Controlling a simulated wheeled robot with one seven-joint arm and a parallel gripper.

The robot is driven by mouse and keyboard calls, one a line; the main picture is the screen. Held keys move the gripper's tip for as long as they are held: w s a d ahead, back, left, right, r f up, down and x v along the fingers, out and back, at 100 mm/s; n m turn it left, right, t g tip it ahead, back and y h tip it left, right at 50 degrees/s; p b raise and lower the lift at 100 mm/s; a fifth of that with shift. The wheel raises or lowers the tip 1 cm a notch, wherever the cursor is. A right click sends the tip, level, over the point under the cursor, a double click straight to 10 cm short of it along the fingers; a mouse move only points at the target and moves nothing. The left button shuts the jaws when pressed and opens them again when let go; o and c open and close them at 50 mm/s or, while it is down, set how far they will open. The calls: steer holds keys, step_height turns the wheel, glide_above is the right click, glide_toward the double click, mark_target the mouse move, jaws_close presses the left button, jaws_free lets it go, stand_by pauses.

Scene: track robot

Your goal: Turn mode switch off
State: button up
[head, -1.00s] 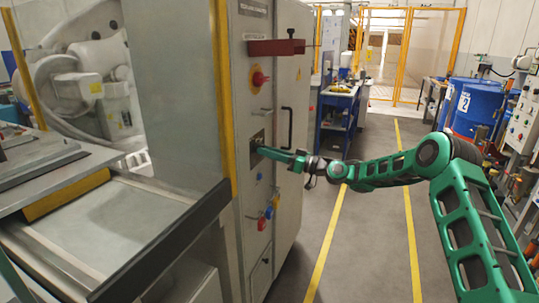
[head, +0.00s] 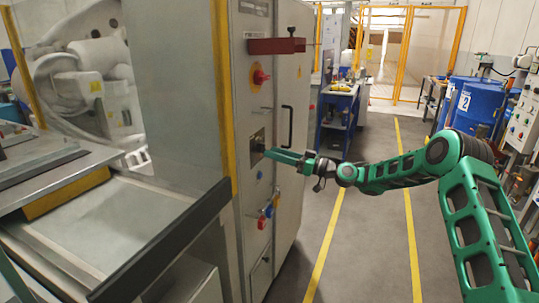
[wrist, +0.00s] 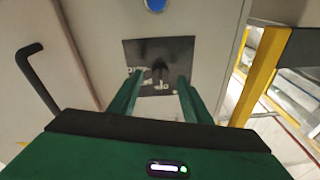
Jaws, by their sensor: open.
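The mode switch (head: 257,147) is a dark knob on a square plate on the front of the grey cabinet. In the wrist view its black knob (wrist: 158,68) sits on a dark plate (wrist: 182,52) with pale markings. The markings are too blurred to read fully, and which way the knob points is hard to tell. My green gripper (head: 271,154) is just in front of the plate. In the wrist view my gripper (wrist: 159,78) is open, with one finger on each side of the knob in the picture. Nothing is held.
A red rotary switch (head: 260,77) is above on the cabinet (head: 283,205), and a red button (head: 261,223) is below. A black door handle (head: 287,127) stands out to the right. A blue button (wrist: 155,4) shows in the wrist view. The floor (head: 375,215) to the right is clear.

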steer(key=v, duration=0.7)
steer(key=shift+d+f, duration=0.2)
steer(key=shift+f, duration=0.05)
steer(key=shift+s, duration=0.15)
steer(key=s+d+f+m+g+h, duration=0.3)
steer(key=s+d+m+h, duration=0.5)
steer(key=s+d+h, duration=1.15)
steer(key=s+d+m+g, duration=0.1)
steer(key=s+d+m, duration=0.2)
steer(key=s, duration=0.9)
steer(key=s+d+m+g, duration=0.1)
steer(key=s+d+m, duration=0.3)
steer(key=s+d, duration=0.4)
steer(key=s+d+m+g+y, duration=0.1)
steer(key=s+d+m, duration=0.2)
steer(key=s, duration=1.3)
steer(key=d+r, duration=0.1)
steer(key=d, duration=0.2)
steer(key=shift+s, duration=0.3)
